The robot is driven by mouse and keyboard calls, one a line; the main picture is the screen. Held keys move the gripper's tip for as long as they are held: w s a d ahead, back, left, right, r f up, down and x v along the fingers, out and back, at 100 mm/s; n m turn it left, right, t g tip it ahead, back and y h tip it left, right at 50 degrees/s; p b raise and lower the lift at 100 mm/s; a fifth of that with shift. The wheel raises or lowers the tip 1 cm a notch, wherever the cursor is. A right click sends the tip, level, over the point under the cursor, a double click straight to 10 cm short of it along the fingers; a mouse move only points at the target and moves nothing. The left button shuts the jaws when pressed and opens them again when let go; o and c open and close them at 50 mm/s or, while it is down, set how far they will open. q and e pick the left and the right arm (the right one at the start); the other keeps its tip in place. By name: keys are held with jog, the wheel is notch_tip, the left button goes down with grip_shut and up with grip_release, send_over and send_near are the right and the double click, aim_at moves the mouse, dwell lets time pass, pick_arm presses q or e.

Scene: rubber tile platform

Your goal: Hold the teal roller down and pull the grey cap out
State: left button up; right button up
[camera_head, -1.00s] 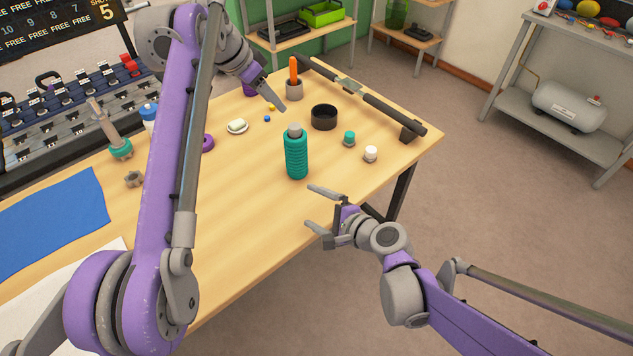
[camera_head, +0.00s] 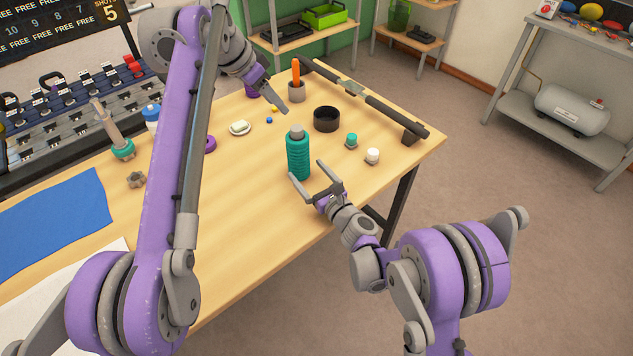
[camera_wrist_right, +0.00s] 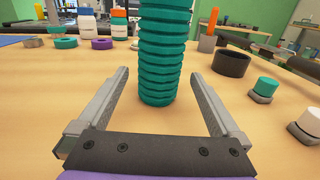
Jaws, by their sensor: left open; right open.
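The teal roller (camera_head: 298,158) stands upright on the table, ribbed all around, with the grey cap (camera_head: 296,132) in its top. In the right wrist view the roller (camera_wrist_right: 161,50) rises ahead of the fingers, and its top and cap are out of frame. My right gripper (camera_head: 306,176) is open near the roller's lower part. Its fingers (camera_wrist_right: 160,90) point at the roller from either side, which appears at or just beyond the tips. My left gripper (camera_head: 277,108) is above and behind the cap, pointing down, apart from it; its finger gap is hard to see.
A black ring-shaped cup (camera_head: 326,119), a small teal-capped piece (camera_head: 351,141) and a white-capped piece (camera_head: 372,156) stand right of the roller. A dark bar (camera_head: 370,97) runs along the table's far edge. The table's front middle is clear.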

jog(key=x, duration=0.6)
jog(key=c, duration=1.4)
pick_arm(q)
jog(key=shift+o, duration=0.3)
